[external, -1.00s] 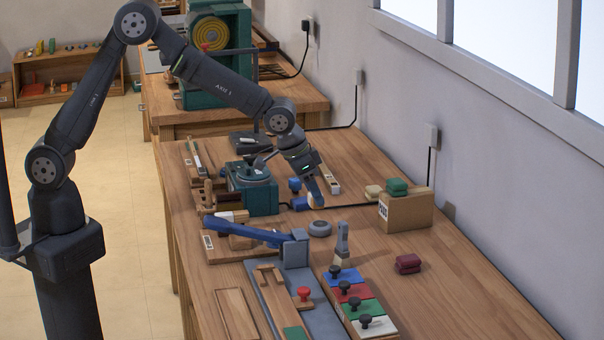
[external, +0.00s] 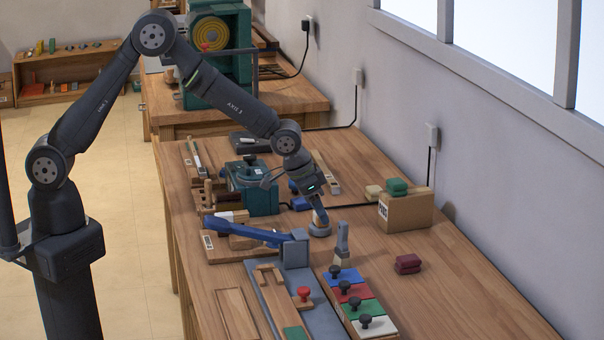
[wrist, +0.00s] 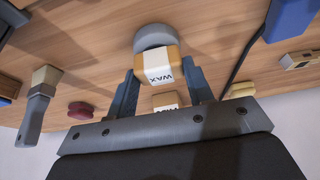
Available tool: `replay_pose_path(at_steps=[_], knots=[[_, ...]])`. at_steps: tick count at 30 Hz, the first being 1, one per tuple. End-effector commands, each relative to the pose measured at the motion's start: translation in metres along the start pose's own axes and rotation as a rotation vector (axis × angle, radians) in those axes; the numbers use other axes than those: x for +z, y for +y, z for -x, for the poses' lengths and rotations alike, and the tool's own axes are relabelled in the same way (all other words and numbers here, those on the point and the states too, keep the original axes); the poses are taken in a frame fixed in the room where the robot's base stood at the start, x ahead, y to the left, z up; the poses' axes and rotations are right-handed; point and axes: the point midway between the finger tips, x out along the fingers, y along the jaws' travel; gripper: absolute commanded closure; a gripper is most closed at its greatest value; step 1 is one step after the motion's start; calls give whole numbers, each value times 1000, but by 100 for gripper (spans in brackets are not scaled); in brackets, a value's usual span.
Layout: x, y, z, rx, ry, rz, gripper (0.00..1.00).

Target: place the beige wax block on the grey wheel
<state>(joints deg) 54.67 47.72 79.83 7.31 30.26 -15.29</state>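The beige wax block (wrist: 160,66), with a white WAX label, sits between the two fingers of my gripper (wrist: 161,74) in the wrist view. The fingers appear closed on its sides. The grey wheel (wrist: 152,36) lies flat on the table right beyond the block, partly hidden by it. In the external view my gripper (external: 320,217) points down over the grey wheel (external: 320,231), low and close to it. The block there is small and mostly hidden by the fingers. I cannot tell whether it touches the wheel.
A grey-handled tool (external: 342,241) stands just right of the wheel. A blue lever (external: 245,231) is to the left.

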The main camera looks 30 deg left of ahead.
Motion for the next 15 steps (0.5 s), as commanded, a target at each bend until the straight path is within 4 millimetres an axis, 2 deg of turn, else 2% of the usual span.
replay_pose_path(at_steps=[1,3,11,15], knots=[[0,0,0,0,0,0,44],[0,0,0,0,0,0,32],[0,0,1,0,0,0,32],[-2,0,8,0,0,0,32]])
